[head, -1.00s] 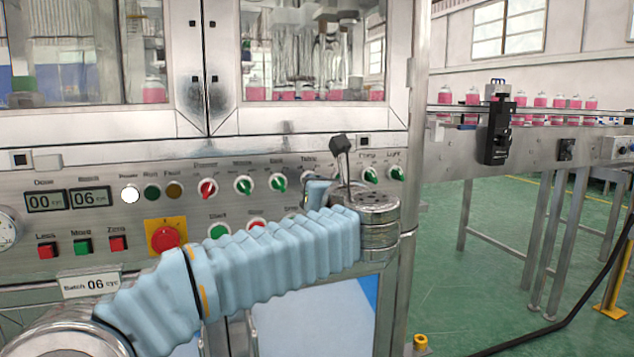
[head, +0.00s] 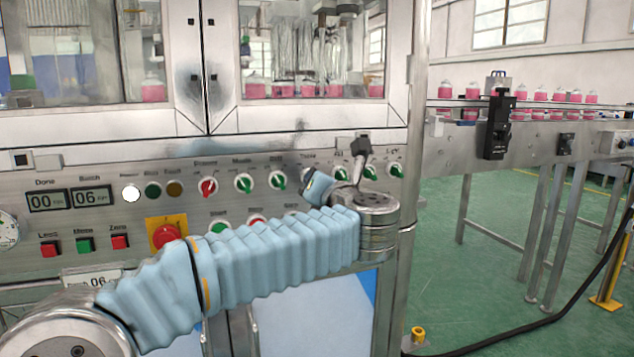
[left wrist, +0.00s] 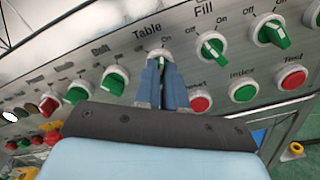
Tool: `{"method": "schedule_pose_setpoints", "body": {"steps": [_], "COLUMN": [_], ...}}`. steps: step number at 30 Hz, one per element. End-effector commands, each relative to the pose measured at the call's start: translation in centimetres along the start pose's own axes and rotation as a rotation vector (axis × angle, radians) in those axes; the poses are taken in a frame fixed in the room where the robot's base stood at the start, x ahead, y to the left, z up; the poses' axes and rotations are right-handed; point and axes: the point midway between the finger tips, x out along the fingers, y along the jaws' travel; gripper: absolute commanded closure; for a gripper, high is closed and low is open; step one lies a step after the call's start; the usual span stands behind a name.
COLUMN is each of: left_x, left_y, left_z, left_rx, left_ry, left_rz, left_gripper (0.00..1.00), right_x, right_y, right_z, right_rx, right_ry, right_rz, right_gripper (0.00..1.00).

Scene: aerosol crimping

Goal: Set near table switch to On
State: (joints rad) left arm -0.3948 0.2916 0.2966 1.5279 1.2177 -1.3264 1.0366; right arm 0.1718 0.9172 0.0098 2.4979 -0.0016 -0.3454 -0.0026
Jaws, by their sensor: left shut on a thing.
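The Table switch (left wrist: 161,58) is a knob with a pale collar and a bit of green showing, under the "Table" label in the left wrist view. My left gripper (left wrist: 161,72) is shut on its knob, with a blue finger on each side. The fingers hide most of the knob, so I cannot tell its setting. In the head view the left gripper (head: 310,189) is at the panel, tilted, and the switch collar (head: 307,172) shows only partly behind it. My right gripper is not in view.
A green Fill switch (left wrist: 213,46) is right of the Table switch, and another green switch (left wrist: 115,80) is left of it. A red button (left wrist: 200,102) sits just below right. A red emergency button (head: 165,236) is farther left. A conveyor with pink bottles (head: 540,94) stands at right.

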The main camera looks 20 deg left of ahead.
Motion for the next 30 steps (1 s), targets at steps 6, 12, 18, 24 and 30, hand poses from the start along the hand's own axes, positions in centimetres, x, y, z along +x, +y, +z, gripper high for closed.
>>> {"method": "schedule_pose_setpoints", "body": {"steps": [6,12,18,24,30], "left_x": [0.0,0.0,0.0,-1.5,-6.2], "left_y": [-0.1,-0.1,0.0,-0.1,-0.1], "left_z": [-0.1,-0.1,0.0,0.0,0.0], "left_rx": [0.003,0.002,0.0,-0.001,0.0], "left_ry": [0.002,0.001,0.0,-0.002,-0.003], "left_rz": [-0.001,-0.001,0.0,-0.002,-0.004], "left_gripper": [1.0,0.65,0.65,0.65,0.65], "right_x": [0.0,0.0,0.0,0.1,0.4], "right_y": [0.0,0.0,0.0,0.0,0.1], "right_z": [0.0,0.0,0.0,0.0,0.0], "right_rx": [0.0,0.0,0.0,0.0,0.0], "right_ry": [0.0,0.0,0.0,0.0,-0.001], "right_rz": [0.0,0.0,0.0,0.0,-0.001], "right_gripper": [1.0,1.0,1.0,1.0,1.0]}}
